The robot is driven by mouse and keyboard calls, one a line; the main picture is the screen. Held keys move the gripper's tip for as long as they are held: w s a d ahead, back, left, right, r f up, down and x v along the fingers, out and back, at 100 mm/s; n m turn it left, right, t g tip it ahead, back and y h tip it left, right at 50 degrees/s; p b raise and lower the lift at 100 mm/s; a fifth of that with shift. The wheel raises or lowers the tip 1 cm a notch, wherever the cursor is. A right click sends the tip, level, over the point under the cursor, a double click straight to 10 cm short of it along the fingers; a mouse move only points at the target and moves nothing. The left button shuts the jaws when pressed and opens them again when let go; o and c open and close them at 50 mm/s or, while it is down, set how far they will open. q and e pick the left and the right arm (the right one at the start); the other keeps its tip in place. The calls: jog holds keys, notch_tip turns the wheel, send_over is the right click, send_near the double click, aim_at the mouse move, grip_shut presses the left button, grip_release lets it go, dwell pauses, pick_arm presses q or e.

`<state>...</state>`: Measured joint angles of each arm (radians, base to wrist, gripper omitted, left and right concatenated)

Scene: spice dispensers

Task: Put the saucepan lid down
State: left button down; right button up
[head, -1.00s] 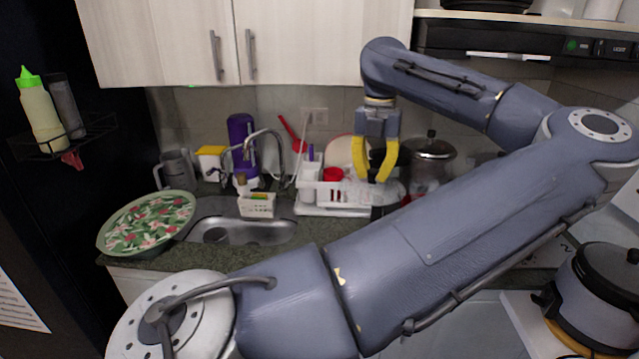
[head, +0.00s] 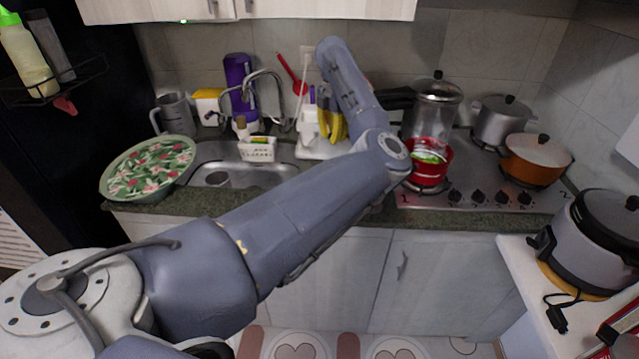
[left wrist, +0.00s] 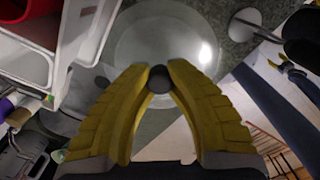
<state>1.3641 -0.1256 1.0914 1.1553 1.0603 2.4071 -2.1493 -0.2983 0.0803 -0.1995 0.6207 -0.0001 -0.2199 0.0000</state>
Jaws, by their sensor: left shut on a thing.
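My left gripper (head: 332,125) shows by its yellow fingers over the dish rack area in the head view, partly hidden behind my own arm. In the left wrist view the left gripper (left wrist: 160,80) is shut on the dark round knob of the saucepan lid. The saucepan lid (left wrist: 155,42) is a clear, round glass disc below the fingers, with a bright reflection on its right. I cannot make out the lid in the head view. Whether it touches the surface below is unclear. My right gripper is not in view.
A red pot (head: 428,172), a tall steel pot (head: 432,115), a grey pot (head: 500,125) and an orange pot (head: 535,165) stand at the stove. The sink (head: 245,174) is left.

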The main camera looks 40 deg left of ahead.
pick_arm(q)
jog(key=f, duration=0.5)
jog(key=shift+s+a+f, duration=0.1)
jog(key=shift+a+f, duration=0.15)
jog(key=shift+f, duration=2.7)
jog(key=c, duration=1.3)
grip_release()
jog(key=shift+f, duration=0.1)
jog(key=shift+c, duration=0.2)
notch_tip(320, 180, up, 12)
jog(key=shift+s+r, duration=0.1)
